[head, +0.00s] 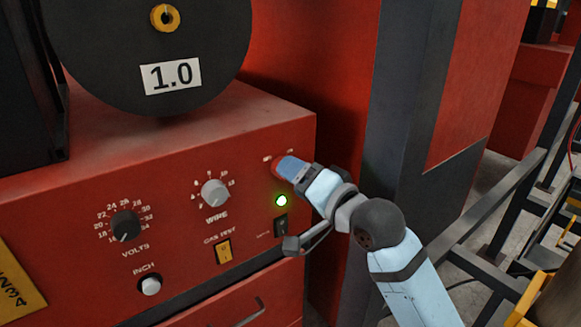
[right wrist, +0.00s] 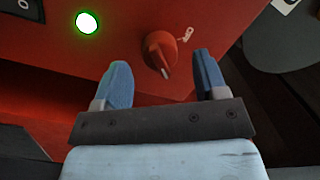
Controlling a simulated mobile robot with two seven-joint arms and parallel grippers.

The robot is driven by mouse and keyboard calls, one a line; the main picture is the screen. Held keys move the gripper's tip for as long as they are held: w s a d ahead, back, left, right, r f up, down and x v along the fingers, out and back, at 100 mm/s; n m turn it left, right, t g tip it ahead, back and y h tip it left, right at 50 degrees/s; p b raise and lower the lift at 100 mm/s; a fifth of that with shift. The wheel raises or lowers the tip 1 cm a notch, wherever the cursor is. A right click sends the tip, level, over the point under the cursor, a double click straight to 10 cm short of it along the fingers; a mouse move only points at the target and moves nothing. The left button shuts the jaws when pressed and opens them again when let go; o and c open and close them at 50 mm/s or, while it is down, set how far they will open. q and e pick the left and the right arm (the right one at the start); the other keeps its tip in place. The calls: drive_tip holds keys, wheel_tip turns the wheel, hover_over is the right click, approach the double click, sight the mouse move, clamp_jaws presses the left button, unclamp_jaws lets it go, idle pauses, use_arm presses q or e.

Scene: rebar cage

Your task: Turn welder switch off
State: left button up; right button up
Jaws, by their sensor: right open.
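The red welder (head: 120,170) has a front panel with a red rotary switch (right wrist: 160,52) at its upper right. In the head view the switch is mostly hidden behind my right gripper (head: 285,168). In the right wrist view my right gripper (right wrist: 162,75) is open. Its blue fingers stand on either side of the switch with a gap on each side; the switch appears at about fingertip level. A green lamp (head: 282,200) below the switch is lit, and it also shows in the right wrist view (right wrist: 87,22). My left gripper is not in view.
The panel also carries a black volts knob (head: 125,226), a grey wire knob (head: 215,192), a yellow rocker (head: 223,251) and a black rocker (head: 281,225). A black wire spool (head: 150,60) stands on top. A grey post (head: 385,150) rises right of the welder.

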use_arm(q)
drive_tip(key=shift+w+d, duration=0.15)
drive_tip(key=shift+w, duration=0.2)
use_arm(e)
drive_tip(key=shift+x, duration=1.15)
drive_tip(key=c, duration=0.9)
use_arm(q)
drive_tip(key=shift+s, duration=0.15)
